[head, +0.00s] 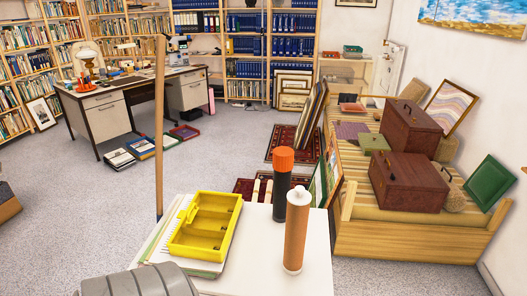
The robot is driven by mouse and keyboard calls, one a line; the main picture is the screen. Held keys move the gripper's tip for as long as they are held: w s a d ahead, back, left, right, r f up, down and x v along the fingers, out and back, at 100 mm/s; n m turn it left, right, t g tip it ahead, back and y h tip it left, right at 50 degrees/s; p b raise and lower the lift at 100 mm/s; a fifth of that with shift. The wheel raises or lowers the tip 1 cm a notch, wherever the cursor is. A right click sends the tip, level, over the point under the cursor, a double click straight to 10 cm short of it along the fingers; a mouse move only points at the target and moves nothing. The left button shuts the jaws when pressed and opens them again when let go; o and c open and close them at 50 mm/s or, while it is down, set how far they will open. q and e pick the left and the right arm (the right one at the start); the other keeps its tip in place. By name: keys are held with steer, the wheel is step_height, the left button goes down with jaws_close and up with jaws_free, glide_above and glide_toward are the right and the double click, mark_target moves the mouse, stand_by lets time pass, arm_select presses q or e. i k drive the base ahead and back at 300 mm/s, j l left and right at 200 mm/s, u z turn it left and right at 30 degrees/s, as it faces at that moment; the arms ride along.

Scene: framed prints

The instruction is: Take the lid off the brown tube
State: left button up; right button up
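The brown tube (295,243) stands upright on the white table (255,262) near the front right. A white lid (298,196) with a rounded top sits on its upper end. Just behind it and to its left stands a dark bottle (281,194) with an orange cap (284,160). Neither of my grippers can be made out in the head view, so nothing is seen touching the tube or its lid.
A yellow compartment tray (203,248) lies on a stack of papers (205,269) left of the tube. A grey ribbed object (140,281) is cut off at the bottom edge. A wooden pole (159,130) rises behind the table. A wooden bench (405,240) holds brown cases (407,180).

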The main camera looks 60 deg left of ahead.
mark_target(298, 197)
steer(key=u, duration=1.45)
